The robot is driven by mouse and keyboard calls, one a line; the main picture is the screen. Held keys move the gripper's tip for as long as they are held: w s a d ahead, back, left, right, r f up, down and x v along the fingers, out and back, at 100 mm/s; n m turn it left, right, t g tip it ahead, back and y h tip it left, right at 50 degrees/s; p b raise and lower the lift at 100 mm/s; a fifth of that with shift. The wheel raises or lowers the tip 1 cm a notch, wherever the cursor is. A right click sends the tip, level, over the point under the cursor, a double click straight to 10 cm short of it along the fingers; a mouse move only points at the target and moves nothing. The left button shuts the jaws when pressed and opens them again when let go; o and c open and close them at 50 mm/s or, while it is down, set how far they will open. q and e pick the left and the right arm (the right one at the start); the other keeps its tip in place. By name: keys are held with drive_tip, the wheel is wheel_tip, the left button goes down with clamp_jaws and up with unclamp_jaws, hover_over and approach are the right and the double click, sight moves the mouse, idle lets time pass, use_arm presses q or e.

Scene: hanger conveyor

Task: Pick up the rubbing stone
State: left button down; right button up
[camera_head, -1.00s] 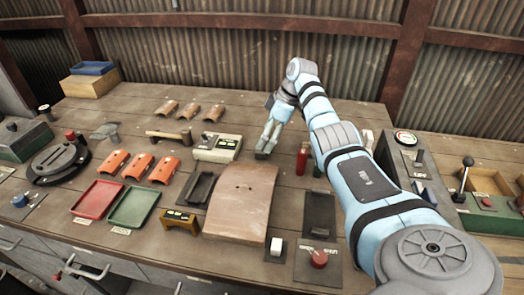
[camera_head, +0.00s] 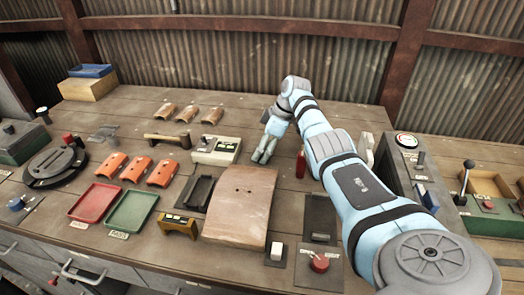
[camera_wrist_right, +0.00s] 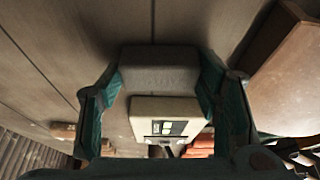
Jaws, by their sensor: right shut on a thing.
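The rubbing stone appears as a grey block (camera_wrist_right: 160,68) in the right wrist view, between the two green-lined fingers. My right gripper (camera_wrist_right: 160,85) is shut on it, with a finger at each side. In the head view my right gripper (camera_head: 263,152) points down near the table, right of the beige device and behind the large brown curved slab (camera_head: 241,200). The stone is hard to make out there behind the fingers. I cannot tell whether it touches the table. My left gripper is not in view.
The beige device (camera_head: 216,150) stands close left of the gripper. A red cylinder (camera_head: 301,165) stands close to its right. Orange tiles (camera_head: 136,168), a red tray (camera_head: 95,202) and a green tray (camera_head: 132,210) lie farther left. The table behind the gripper looks clear.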

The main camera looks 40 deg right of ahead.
wheel_tip(320, 180, up, 20)
drive_tip(key=p, duration=0.3)
drive_tip(key=shift+p, duration=0.4)
drive_tip(key=o, duration=0.6)
drive_tip(key=c, duration=0.3)
drive_tip(key=shift+w, duration=0.1)
drive_tip(key=shift+c, duration=0.2)
